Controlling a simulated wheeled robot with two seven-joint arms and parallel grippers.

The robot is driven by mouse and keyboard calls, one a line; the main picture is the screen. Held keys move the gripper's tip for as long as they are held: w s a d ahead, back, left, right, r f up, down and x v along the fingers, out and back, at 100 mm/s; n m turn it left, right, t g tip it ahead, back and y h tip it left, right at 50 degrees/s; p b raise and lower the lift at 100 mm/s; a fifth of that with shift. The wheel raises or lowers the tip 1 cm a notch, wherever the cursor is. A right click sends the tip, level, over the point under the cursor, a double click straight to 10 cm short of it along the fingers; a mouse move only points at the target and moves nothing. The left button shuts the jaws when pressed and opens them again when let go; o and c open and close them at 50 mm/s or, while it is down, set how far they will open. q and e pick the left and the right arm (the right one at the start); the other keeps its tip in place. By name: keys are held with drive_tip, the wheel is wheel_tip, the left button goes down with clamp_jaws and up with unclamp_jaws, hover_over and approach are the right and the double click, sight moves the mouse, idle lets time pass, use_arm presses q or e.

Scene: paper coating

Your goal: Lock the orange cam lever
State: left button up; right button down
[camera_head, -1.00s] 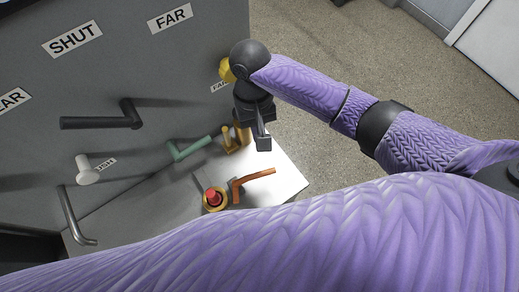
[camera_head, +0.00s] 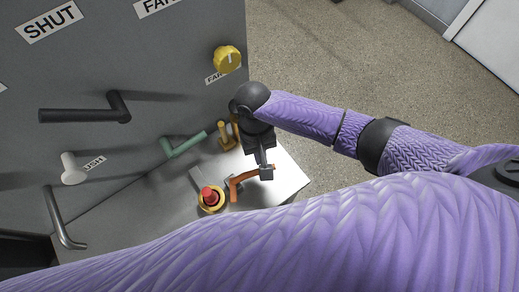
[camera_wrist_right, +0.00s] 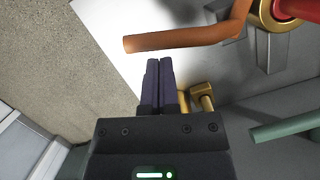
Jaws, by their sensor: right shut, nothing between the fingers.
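The orange cam lever (camera_head: 246,177) is a bent handle on the white ledge of the grey machine, beside a red button in a yellow ring. Its free arm points right in the head view. My right gripper (camera_head: 266,173) is at the tip of that arm. In the right wrist view the lever (camera_wrist_right: 190,38) crosses just beyond the fingertips (camera_wrist_right: 159,62). The fingers are together with nothing between them. I cannot tell whether they touch the lever. My left gripper is not in view.
The red button (camera_head: 209,195) is left of the lever. A green lever (camera_head: 183,145) and brass fittings (camera_head: 226,136) are behind it. A yellow knob (camera_head: 227,59), a black handle (camera_head: 85,114) and a white knob (camera_head: 73,169) are on the panel. Open floor (camera_head: 330,50) lies right.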

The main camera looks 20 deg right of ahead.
drive_tip(key=shift+s+a+m+t+y+p, duration=0.35)
drive_tip(key=shift+s+m+p, duration=1)
drive_tip(key=shift+m+p, duration=0.95)
drive_tip(key=shift+s+a+m+t+y+p, duration=0.15)
drive_tip(key=shift+s+m+y+p, duration=0.3)
drive_tip(key=shift+s+m+p, duration=1.75)
drive_tip(key=shift+s+a+m+t+y+p, duration=0.35)
drive_tip(key=shift+m+p, duration=1.35)
drive_tip(key=shift+p, duration=1.45)
drive_tip(key=shift+s+d, duration=0.1)
drive_tip(key=shift+s, duration=0.1)
drive_tip(key=p+v, duration=1)
drive_tip(key=shift+w, duration=0.2)
